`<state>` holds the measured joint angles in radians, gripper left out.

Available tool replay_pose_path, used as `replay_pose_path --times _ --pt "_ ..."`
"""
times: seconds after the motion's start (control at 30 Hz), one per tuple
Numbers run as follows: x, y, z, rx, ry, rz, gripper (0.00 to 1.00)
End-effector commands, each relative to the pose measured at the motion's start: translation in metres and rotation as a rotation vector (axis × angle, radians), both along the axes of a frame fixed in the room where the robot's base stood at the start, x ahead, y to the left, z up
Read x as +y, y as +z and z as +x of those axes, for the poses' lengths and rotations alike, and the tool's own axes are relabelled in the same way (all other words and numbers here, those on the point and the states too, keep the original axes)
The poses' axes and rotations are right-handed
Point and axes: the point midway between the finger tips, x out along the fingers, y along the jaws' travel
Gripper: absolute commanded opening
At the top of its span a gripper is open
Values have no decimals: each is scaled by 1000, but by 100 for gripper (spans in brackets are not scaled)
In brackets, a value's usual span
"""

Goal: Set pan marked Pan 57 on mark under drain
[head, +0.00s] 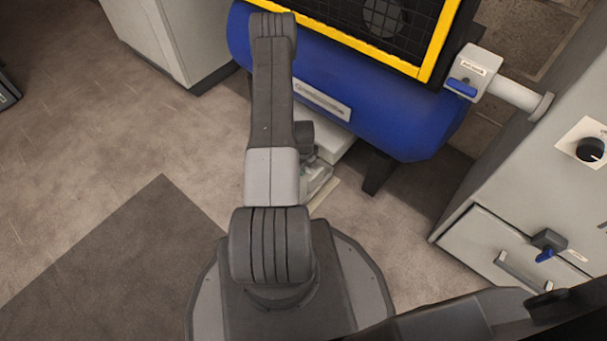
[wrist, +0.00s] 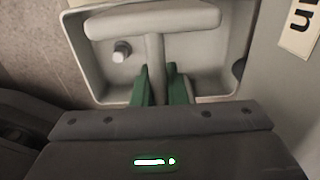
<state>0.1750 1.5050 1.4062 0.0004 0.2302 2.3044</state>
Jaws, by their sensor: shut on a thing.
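The pan (wrist: 85,60) is a shallow pale grey tray with a raised rim and a T-shaped handle (wrist: 155,50) across it. My gripper (wrist: 163,85) has green fingers shut on the handle's stem. In the head view a part of the pan (head: 320,180) shows low beside the blue tank (head: 365,115), mostly hidden behind my arm. A pale yellowish strip (head: 324,195) lies on the floor right by it, perhaps part of the mark. The pan's name is not readable, and the drain cannot be made out. I cannot tell whether the pan touches the floor.
A yellow-framed mesh guard (head: 430,45) sits above the tank. A dark tank foot (head: 379,173) stands right of the pan. A grey cabinet (head: 500,245) stands at the right and another (head: 165,35) at the upper left. The floor at left (head: 90,170) is clear.

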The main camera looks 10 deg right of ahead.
Motion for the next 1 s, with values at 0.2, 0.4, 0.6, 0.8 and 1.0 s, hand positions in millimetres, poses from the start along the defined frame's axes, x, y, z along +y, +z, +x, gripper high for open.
replay_pose_path --times 0.2,0.4,0.6,0.8,1.0 --pt "0 -29 0 0 0 0 0" --pt "0 -27 0 0 1 0 0" --pt "0 -30 0 0 1 0 22" --pt "0 -30 0 0 1 0 34" --pt "0 -28 0 0 1 0 34"
